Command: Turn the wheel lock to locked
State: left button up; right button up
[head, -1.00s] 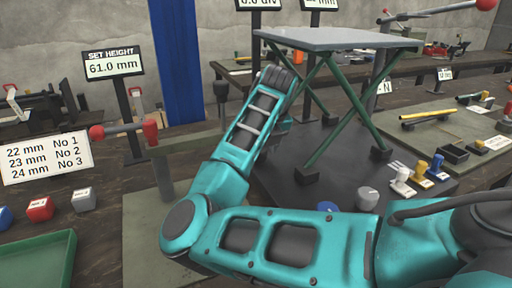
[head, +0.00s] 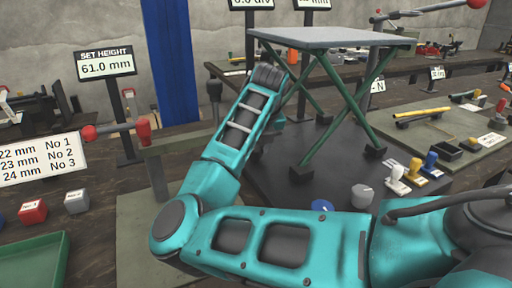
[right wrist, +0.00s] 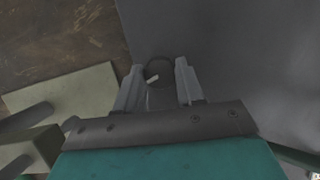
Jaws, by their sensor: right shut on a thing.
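My right gripper (right wrist: 158,88) has its two pale fingers around a dark round knob (right wrist: 158,70) with a small white mark. The knob looks like the wheel lock, but its labels and its locked or unlocked setting cannot be read. In the head view my right forearm reaches up beside the green-legged lift table (head: 335,38), and the wrist hides the fingers and the knob. My left gripper is in no view.
A grey knob (head: 363,195) and a blue disc (head: 322,206) lie on the dark base plate beside my arm. White, blue and yellow levers (head: 430,162) stand to the right. A red-ended bar (head: 115,130) and the SET HEIGHT sign (head: 105,64) are at left.

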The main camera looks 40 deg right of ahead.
jog(key=shift+w+a+f+m+h+b, duration=0.1)
jog(key=shift+m+h+b, duration=0.2)
jog(key=shift+m, duration=0.25)
jog(key=shift+f+m+h+b, duration=0.1)
jog(key=shift+m+h+b, duration=0.1)
jog(key=shift+m+b, duration=0.3)
jog(key=shift+r+m+g, duration=0.25)
jog(key=shift+m+g, duration=0.05)
jog(key=shift+m, duration=0.55)
jog(key=o, duration=1)
jog(key=shift+p+v, duration=0.55)
jog(key=shift+v, duration=5.9)
jog(key=shift+a+f, duration=0.1)
jog(key=shift+a, duration=0.05)
